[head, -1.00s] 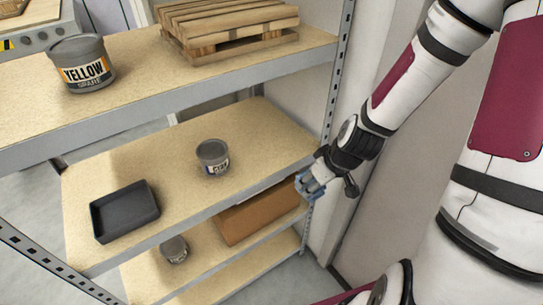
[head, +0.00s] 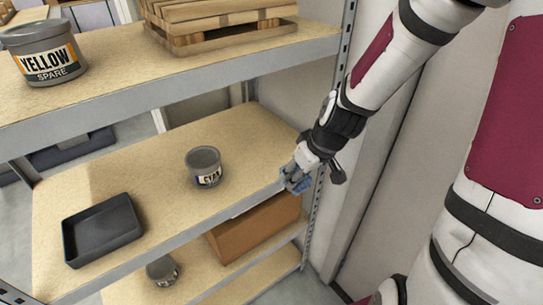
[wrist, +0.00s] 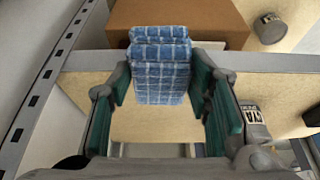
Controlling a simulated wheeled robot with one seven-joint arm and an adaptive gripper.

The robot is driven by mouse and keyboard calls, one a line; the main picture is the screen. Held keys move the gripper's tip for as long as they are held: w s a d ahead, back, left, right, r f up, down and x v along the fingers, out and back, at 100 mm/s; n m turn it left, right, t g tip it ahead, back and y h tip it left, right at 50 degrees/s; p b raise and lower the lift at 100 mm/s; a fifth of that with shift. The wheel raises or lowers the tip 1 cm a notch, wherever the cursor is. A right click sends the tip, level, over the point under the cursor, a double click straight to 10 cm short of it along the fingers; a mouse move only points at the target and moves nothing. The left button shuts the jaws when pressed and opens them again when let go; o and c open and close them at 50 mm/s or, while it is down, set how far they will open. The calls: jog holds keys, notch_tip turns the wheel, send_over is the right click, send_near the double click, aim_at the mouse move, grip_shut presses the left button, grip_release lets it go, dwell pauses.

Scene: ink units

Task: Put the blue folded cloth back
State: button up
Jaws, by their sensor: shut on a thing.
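The blue folded cloth (wrist: 160,72) shows a checked white-and-blue pattern in the wrist view. My gripper (wrist: 161,80) is shut on it, with a green-padded finger at each side. In the head view my gripper (head: 296,180) hangs at the right end of the middle shelf (head: 130,168), close to its front edge. Only a small blue part of the cloth (head: 299,187) shows there; the rest is hidden by the gripper. I cannot tell whether the cloth touches the shelf.
A CYAN can (head: 203,168) and a black tray (head: 100,230) stand on the middle shelf. Below are a cardboard box (head: 255,228) and a grey can (head: 162,270). The top shelf holds a YELLOW can (head: 42,55) and wooden pallets (head: 215,22). A rack post (head: 318,205) stands close to my gripper.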

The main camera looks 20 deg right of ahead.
jog(key=w+a, duration=0.1)
jog(key=w, duration=0.1)
jog(key=w+b, duration=0.1)
jog(key=w, duration=0.2)
jog(key=w+a, duration=0.1)
jog(key=w, duration=0.1)
jog(key=shift+w+a, duration=0.3)
jog(key=shift+w, duration=0.05)
jog(key=w, duration=0.1)
jog(key=w+a, duration=0.1)
jog(key=w, duration=0.1)
jog(key=shift+f+b, duration=0.1)
jog(key=shift+b, duration=0.3)
jog(key=shift+s+f, duration=0.15)
jog(key=shift+f, duration=0.5)
jog(key=shift+c, duration=0.5)
jog(key=o, duration=1.1)
